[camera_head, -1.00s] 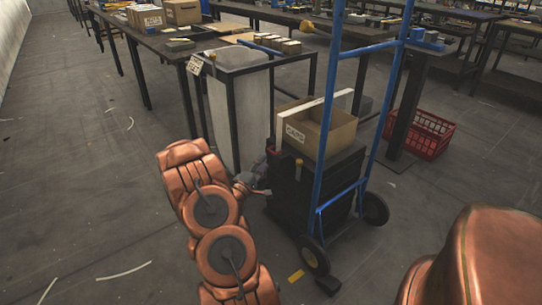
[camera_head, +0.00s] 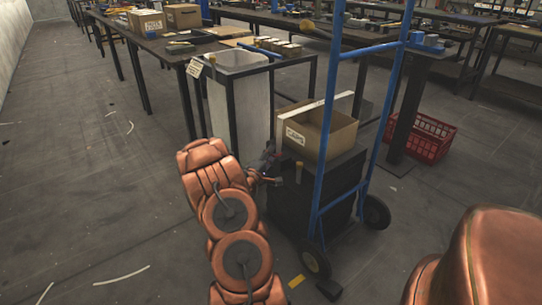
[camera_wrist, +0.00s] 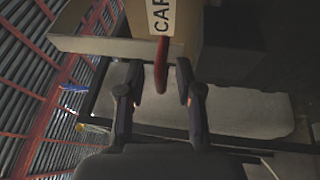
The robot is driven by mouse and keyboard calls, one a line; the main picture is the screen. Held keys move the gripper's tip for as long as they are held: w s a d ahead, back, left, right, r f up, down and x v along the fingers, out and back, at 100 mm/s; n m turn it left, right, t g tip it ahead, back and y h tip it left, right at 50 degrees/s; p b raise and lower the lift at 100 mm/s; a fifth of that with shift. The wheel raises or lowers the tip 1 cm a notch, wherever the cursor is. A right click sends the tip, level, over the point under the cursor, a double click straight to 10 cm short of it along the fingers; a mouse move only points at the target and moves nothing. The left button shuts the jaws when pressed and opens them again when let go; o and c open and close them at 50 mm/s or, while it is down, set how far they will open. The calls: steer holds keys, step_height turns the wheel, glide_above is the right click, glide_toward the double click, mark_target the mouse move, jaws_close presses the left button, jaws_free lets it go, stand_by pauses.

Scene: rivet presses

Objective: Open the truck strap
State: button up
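The blue hand truck (camera_head: 325,130) stands upright, with an open cardboard box (camera_head: 335,133) on a dark crate (camera_head: 325,195). No strap shows clearly across the load. In the wrist view a narrow red piece (camera_wrist: 161,62) hangs in front of the box with the "CAR" label (camera_wrist: 165,15); I cannot tell whether it is part of the strap. My gripper (camera_wrist: 161,82) is open, its two dark fingers on either side of the red piece, with gaps visible. In the head view my gripper (camera_head: 270,178) is beside the crate's left side, partly hidden by my wrist.
A small yellow-topped piece (camera_head: 299,171) is at the crate's upper edge. A grey bin in a black frame (camera_head: 237,110) stands close behind my gripper. A red basket (camera_head: 420,137) lies right of the truck. Worktables fill the back; the floor at left is clear.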

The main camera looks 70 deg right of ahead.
jaws_close()
stand_by(0.6)
